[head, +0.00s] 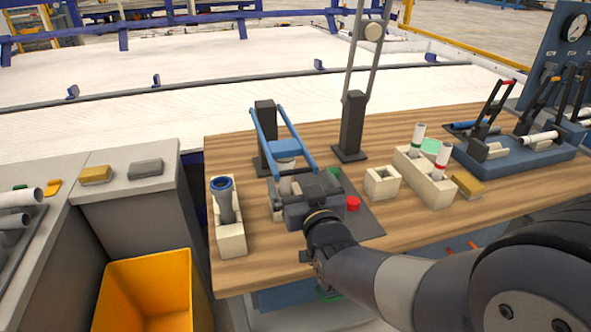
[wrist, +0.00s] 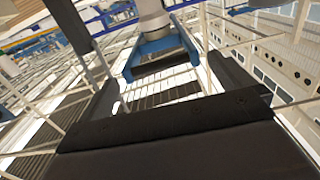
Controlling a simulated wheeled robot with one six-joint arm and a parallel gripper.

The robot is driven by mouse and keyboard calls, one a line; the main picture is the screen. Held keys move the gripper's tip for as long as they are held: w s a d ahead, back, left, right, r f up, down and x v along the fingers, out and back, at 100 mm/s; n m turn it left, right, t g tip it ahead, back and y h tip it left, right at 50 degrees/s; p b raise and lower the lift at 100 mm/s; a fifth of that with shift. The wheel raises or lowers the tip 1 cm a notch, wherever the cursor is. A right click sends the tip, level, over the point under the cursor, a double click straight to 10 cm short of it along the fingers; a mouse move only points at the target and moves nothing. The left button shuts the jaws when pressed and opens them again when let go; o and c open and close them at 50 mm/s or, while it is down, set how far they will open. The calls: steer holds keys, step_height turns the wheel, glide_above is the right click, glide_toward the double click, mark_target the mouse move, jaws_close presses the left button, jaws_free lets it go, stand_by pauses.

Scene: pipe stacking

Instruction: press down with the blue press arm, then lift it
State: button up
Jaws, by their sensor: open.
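The blue press arm (head: 284,141) is raised and slanted, its two blue bars joined to a dark post, with a pale round plunger under its crosspiece. My gripper (head: 297,184) is over the press base (head: 362,215), in front of and below the arm, and hides much of the base. In the wrist view the blue crosspiece (wrist: 158,64) and grey plunger appear beyond my gripper, between its spread black fingers. The fingers are open and empty. I cannot tell whether they touch the arm.
A red button (head: 352,204) is right of my gripper. A block with a grey pipe (head: 226,205) stands left, and a hollow cream block (head: 382,182) right. A second dark post (head: 351,126) with tall rods stands behind. A yellow bin (head: 150,292) is below left.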

mark_target(296, 172)
steer(key=shift+x, duration=2.1)
steer(key=shift+c, duration=0.3)
